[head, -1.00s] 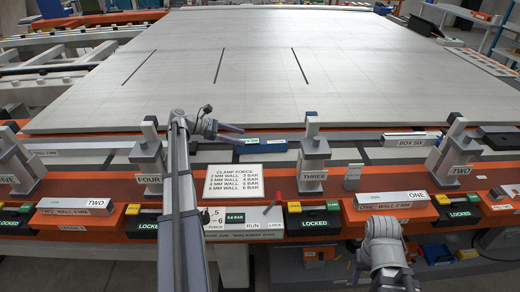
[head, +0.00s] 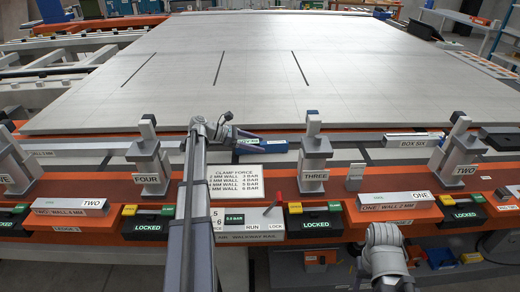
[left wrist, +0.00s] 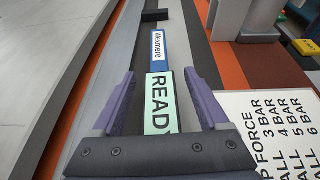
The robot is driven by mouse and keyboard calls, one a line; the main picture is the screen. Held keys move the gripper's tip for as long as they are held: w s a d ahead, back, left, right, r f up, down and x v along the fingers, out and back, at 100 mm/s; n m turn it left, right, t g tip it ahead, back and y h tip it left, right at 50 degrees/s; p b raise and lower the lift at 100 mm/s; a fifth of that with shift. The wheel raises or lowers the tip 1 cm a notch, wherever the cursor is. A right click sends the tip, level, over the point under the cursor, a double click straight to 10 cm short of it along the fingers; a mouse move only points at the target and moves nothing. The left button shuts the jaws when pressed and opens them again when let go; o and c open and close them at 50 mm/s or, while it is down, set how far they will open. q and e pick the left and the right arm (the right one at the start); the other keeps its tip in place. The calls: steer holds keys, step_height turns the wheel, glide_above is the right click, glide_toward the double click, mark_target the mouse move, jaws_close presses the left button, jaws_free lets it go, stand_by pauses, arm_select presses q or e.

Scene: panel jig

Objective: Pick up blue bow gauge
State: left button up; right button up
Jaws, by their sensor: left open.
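The blue bow gauge (head: 268,147) lies along the grey strip behind the orange rail in the head view, left of the post marked THREE. In the left wrist view the gauge (left wrist: 158,62) is a long blue bar with a white name label and a pale green label reading READ. My left gripper (left wrist: 160,76) is open, its two purple fingers on either side of the bar in the picture. I cannot tell how far above the bar they are. In the head view the left gripper (head: 245,136) is at the gauge's left part. My right gripper does not show.
A clamp force sign (head: 236,180) lies just in front of the gauge. Upright posts marked FOUR (head: 149,165) and THREE (head: 314,158) stand on either side. A large pale panel (head: 250,75) fills the area behind. A red lever (head: 277,200) sticks up at the front.

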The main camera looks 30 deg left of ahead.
arm_select(q)
steer(key=shift+c, duration=0.3)
jaws_close()
stand_by(0.4)
